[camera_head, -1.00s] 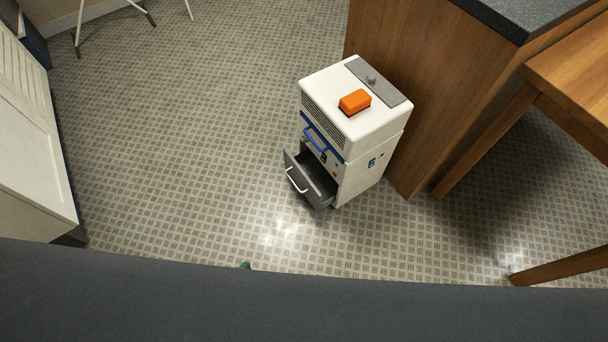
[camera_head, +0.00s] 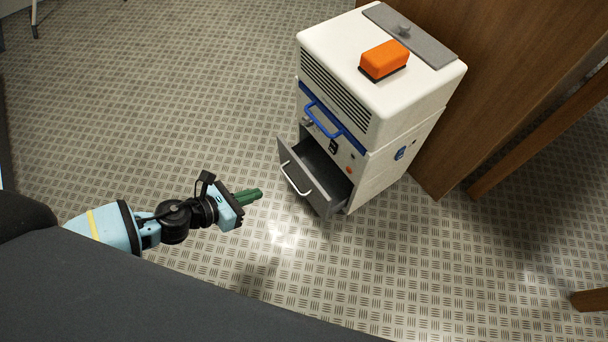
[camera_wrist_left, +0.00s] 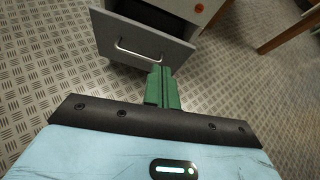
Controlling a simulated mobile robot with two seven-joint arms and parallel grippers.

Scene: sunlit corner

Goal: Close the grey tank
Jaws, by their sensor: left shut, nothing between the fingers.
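The grey tank (camera_head: 312,180) is a drawer-like box with a pale bar handle, low in the front of a white machine (camera_head: 382,80). It stands pulled out, its open top showing a dark inside. The tank also shows in the left wrist view (camera_wrist_left: 120,36), just beyond the fingers. My left gripper (camera_head: 258,194) has green fingers, shut and empty. It points at the tank's front from the left, with a gap between them in the head view. In the left wrist view the fingertips (camera_wrist_left: 161,70) overlap the tank front's lower right part. My right gripper is not in view.
A blue handle (camera_head: 322,120) is above the tank. A wooden cabinet (camera_head: 490,70) stands close behind at right. The floor (camera_head: 160,110) left of the machine is clear.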

